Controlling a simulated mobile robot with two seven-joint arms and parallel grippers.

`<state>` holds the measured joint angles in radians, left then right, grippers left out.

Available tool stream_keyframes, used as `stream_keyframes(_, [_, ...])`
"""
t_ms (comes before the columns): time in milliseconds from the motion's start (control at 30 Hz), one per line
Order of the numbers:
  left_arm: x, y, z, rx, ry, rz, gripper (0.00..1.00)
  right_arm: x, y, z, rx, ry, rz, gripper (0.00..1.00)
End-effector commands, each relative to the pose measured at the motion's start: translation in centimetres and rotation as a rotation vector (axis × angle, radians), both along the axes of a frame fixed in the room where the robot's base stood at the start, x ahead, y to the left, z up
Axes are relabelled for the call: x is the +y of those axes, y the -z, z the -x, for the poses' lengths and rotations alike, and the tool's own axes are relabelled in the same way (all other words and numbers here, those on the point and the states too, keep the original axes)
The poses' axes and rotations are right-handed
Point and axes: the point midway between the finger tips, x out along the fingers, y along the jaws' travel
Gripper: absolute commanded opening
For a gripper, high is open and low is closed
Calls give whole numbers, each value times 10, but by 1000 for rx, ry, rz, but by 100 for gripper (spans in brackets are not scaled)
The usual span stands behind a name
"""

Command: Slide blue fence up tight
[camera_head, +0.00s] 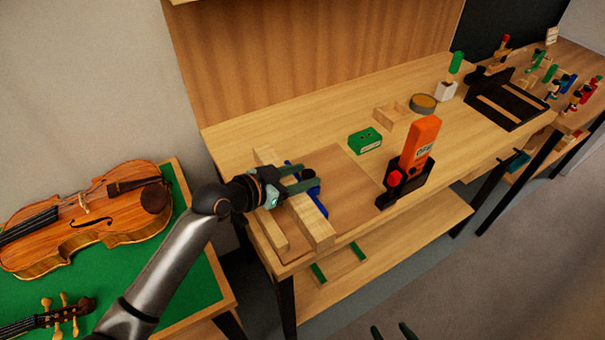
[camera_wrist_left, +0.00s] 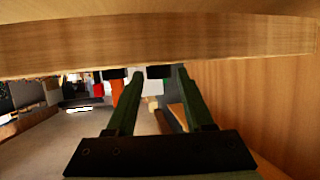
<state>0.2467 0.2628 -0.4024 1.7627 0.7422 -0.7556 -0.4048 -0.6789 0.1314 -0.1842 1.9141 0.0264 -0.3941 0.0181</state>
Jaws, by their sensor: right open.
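The blue fence (camera_head: 317,199) is a narrow blue strip near the left end of the wooden bench, lying along a pale wooden rail (camera_head: 306,222). My left gripper (camera_head: 309,177) is over it, and its green fingers hide part of the blue. In the left wrist view the two fingers (camera_wrist_left: 158,72) stand apart, with no blue seen between them. Whether they touch the fence cannot be told. My right gripper (camera_head: 392,331) shows only its two spread fingertips at the bottom edge, away from the bench.
A green block (camera_head: 365,140) and an orange tool in a black holder (camera_head: 420,143) stand to the right of the fence. A wooden tray (camera_head: 391,112) and a round tin (camera_head: 423,104) are behind. A violin (camera_head: 85,215) lies on the green table at left.

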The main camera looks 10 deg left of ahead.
Motion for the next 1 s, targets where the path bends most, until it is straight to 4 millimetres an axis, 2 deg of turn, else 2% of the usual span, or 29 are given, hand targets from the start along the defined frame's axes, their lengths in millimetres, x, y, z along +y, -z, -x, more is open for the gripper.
stream_keyframes(33, [0, 0, 0, -1, 0, 1, 59, 0, 0, 0, 0, 0, 0, 69])
stream_keyframes(133, [0, 0, 0, -1, 0, 1, 69, 0, 0, 0, 0, 0, 0, 69])
stream_keyframes(367, [0, -1, 0, -2, 1, 1, 69, 0, 0, 0, 0, 0, 0, 69])
stream_keyframes(533, [6, -4, 7, -2, 0, -1, 69, 0, 0, 0, 0, 0, 0, 69])
stream_keyframes(1000, [62, -37, 68, -1, 2, -4, 69, 0, 5, 0, 0, 0, 0, 69])
